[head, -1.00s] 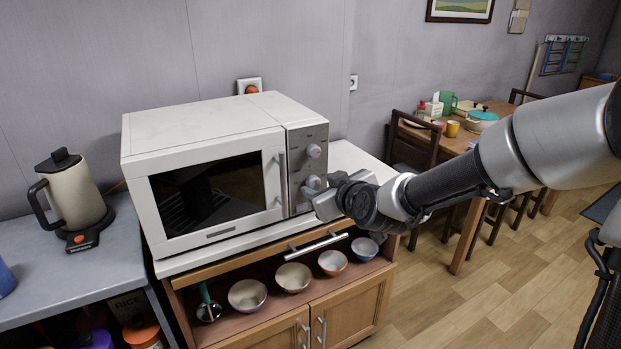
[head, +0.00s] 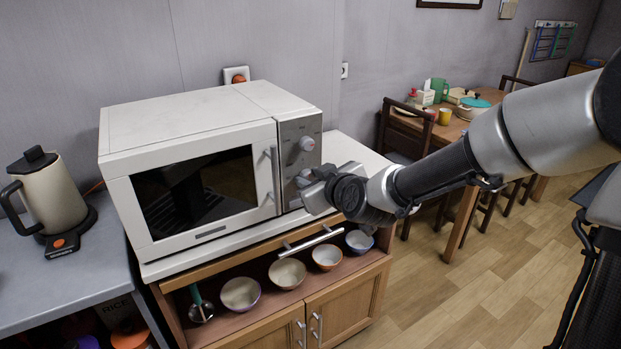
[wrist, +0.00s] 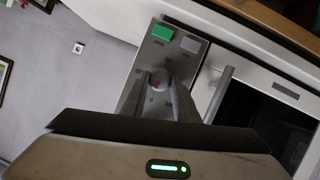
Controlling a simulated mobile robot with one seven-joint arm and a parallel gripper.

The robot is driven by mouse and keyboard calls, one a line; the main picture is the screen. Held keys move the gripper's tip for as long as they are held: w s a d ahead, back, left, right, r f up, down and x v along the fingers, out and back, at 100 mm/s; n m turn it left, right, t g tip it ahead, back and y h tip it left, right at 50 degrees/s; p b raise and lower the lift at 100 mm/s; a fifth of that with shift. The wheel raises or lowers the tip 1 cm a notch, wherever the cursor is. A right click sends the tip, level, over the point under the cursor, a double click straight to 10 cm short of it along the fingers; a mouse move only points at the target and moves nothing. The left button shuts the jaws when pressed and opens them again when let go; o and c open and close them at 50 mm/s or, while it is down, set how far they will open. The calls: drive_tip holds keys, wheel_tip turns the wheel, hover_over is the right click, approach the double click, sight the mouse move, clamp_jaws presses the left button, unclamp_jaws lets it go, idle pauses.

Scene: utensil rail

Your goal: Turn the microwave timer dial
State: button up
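The white microwave (head: 185,120) stands on a cabinet, its door shut. Its grey control panel (head: 300,128) on the right carries an upper dial (head: 307,143) and a lower dial, which my gripper (head: 308,180) largely covers in the head view. In the wrist view the panel appears turned over, with a dial (wrist: 159,79) bearing a red mark. My gripper's fingers (wrist: 163,92) reach to this dial, one on each side. Whether they press on it cannot be told. The panel lettering is too small to read.
The microwave's door handle (wrist: 219,94) is close beside the fingers. A green button (wrist: 162,32) and a grey button (wrist: 190,45) sit on the panel. Several bowls stand on the shelf below. A kettle (head: 45,195) is at the left; open floor is at the right.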

drive_tip(key=shift+r+p, duration=0.2)
drive_tip(key=shift+p, duration=0.4)
drive_tip(key=shift+d+r+m+p, duration=0.15)
drive_tip(key=shift+m+p, duration=0.45)
drive_tip(key=shift+p, duration=0.3)
drive_tip(key=m+g+y+p, duration=0.1)
drive_tip(key=p, duration=0.2)
drive_tip(key=shift+w+m+y, duration=0.15)
drive_tip(key=shift+m+y, duration=0.15)
drive_tip(key=shift+w+d+f+m+g+y+p, duration=0.1)
drive_tip(key=shift+m+g+y+p, duration=0.3)
drive_tip(key=shift+m+p, duration=0.5)
drive_tip(key=shift+w+d+f+m+g+y+p, duration=0.1)
drive_tip(key=shift+m+g+y+p, duration=0.1)
drive_tip(key=shift+m+y+p, duration=0.65)
drive_tip(key=o, duration=1.1)
drive_tip(key=shift+f, duration=0.1)
drive_tip(key=shift+c, duration=0.2)
drive_tip(key=shift+s, duration=0.1)
